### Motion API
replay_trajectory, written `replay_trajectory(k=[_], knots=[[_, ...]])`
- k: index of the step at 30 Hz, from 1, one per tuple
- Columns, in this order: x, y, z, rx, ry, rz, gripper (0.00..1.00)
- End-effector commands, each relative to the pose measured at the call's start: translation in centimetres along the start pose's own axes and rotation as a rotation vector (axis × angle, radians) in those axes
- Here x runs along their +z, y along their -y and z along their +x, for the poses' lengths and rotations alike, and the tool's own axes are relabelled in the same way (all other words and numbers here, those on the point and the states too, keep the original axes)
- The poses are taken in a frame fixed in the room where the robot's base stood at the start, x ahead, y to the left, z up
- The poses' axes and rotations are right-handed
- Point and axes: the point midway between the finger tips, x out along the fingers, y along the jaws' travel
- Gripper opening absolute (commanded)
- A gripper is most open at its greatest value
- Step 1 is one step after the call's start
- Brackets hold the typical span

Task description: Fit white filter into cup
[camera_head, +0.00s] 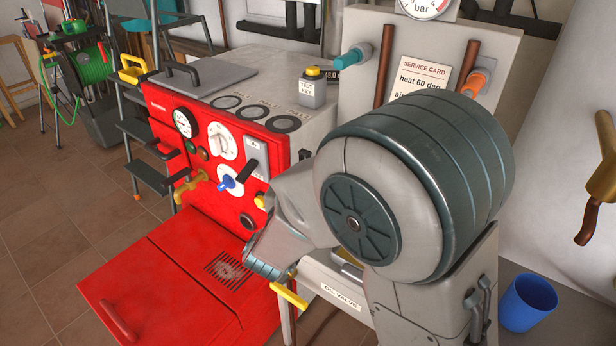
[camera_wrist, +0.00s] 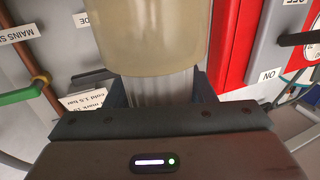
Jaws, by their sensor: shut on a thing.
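In the wrist view, my gripper (camera_wrist: 161,90) is shut on the ribbed white filter (camera_wrist: 163,90), with a dark finger on each side of it. The cup (camera_wrist: 155,38), cloudy beige, fills the top middle of that view, and its edge meets or overlaps the far end of the filter. I cannot tell whether the filter end is inside the cup or only in front of or behind it. In the head view, my large grey arm hides my gripper, the filter and the cup.
The red boiler front (camera_head: 215,150) and its lowered red door (camera_head: 185,285) lie left of my arm. A yellow lever (camera_head: 289,295) sticks out by the oil valve label. A blue bucket (camera_head: 528,303) stands at right. In the wrist view, a green-handled pipe (camera_wrist: 22,96) is at left.

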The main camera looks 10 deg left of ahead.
Motion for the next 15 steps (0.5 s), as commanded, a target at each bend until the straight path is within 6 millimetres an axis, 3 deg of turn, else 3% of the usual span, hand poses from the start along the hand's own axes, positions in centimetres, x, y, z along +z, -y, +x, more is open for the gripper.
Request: replay_trajectory(k=[15], knots=[[1.7,0.0,0.0,-0.001,-0.001,0.000,0.23]])
